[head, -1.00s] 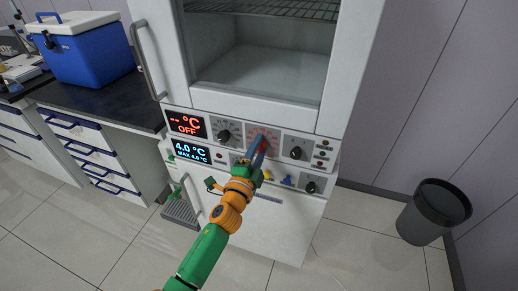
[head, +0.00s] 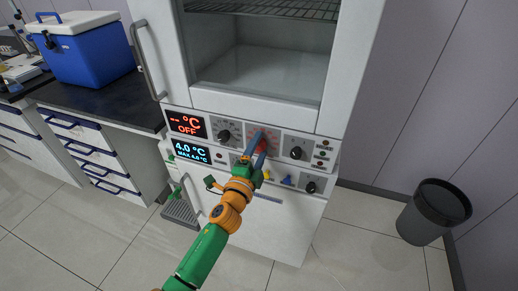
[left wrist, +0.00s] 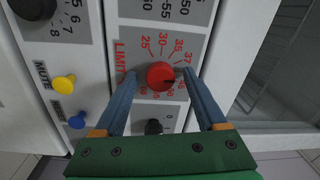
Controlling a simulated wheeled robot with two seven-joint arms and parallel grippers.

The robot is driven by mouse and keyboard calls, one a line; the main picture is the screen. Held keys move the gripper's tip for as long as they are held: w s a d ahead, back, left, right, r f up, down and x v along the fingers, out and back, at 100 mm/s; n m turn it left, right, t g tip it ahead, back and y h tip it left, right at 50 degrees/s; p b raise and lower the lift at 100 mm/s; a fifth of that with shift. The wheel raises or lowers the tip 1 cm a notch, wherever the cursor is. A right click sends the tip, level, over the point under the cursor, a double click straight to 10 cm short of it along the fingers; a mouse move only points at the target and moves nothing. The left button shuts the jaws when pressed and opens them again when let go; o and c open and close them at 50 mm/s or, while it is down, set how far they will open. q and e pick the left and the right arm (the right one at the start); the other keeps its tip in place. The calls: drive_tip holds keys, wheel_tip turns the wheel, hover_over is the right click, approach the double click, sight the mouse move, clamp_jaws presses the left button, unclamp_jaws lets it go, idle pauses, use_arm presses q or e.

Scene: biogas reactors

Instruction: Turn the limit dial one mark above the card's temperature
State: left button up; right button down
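In the head view the left gripper (head: 260,143) reaches the front panel at the dial (head: 262,145). No temperature card is recognisable. My right gripper is out of view.
Black knobs (head: 224,136) (head: 297,153) flank the dial. Yellow (left wrist: 64,82) and blue (left wrist: 77,121) buttons lie left of it in the left wrist view. An upper display (head: 187,125) reads "-- °C OFF", a lower one (head: 192,152) "4.0 °C". A bin (head: 433,212) stands right.

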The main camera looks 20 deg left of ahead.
use_arm(q)
drive_tip(key=s, duration=0.7)
drive_tip(key=shift+a+f, duration=0.15)
